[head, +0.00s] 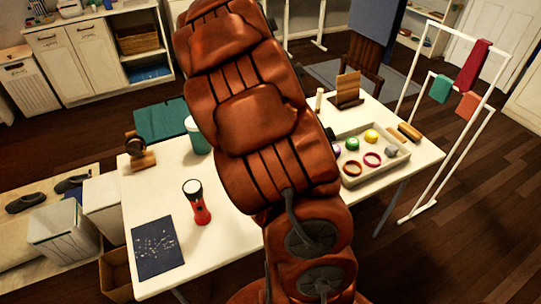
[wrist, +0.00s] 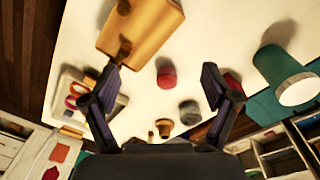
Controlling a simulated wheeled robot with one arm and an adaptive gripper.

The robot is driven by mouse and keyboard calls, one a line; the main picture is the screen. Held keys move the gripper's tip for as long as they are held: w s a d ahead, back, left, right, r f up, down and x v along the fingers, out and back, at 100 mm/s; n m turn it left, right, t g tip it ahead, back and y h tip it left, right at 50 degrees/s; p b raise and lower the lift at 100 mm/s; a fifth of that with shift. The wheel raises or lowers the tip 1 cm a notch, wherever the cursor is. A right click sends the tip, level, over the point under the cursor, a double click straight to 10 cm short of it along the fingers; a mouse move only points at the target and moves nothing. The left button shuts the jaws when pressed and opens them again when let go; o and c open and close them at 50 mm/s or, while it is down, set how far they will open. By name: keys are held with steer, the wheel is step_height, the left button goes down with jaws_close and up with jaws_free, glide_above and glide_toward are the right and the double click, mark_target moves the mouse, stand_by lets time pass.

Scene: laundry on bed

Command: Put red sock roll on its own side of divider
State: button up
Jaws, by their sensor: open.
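In the wrist view my gripper (wrist: 160,68) is open, with nothing between its fingers at their own depth. A small red roll-like piece (wrist: 166,77) lies on the white table beyond the fingertips, between them in the picture; it may be the red sock roll. A grey-green roll-like piece (wrist: 190,112) lies close by. A darker red thing (wrist: 232,82) is partly hidden behind the right finger. No divider can be made out for certain. In the head view my arm hides the middle of the table and my gripper.
A shallow tray (head: 402,158) with balls and rings stands right on the white table (head: 230,240). A red-and-black flashlight (head: 198,203), a dark speckled mat (head: 157,246) and a wooden stand (head: 347,92) are also there. In the wrist view a wooden block (wrist: 145,28) looms large.

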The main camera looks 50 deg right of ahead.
steer(key=w+d+f+m, duration=0.1)
steer(key=d+f, duration=0.2)
steer(key=d, duration=0.1)
steer(key=w+d+f+m, duration=0.2)
steer(key=d+f, duration=0.2)
steer(key=d, duration=0.1)
steer(key=w+d+f+m, duration=0.1)
steer(key=w+d+f, duration=0.1)
steer(key=d+f, duration=0.2)
steer(key=shift+w+d+f+m+t+b, duration=0.1)
steer(key=shift+d+f+m+t+b, duration=0.05)
steer(key=shift+m+t+b, duration=0.2)
steer(key=shift+w+d+f+p, duration=0.15)
steer(key=shift+f+p, duration=0.4)
steer(key=shift+f, duration=0.65)
steer(key=shift+w+d+f+p, duration=0.1)
steer(key=shift+f+p, duration=0.45)
steer(key=shift+f, duration=0.6)
steer(key=shift+w+f+p, duration=0.1)
steer(key=shift+f+p, duration=0.3)
steer(key=shift+f, duration=1.1)
steer(key=c, duration=1.4)
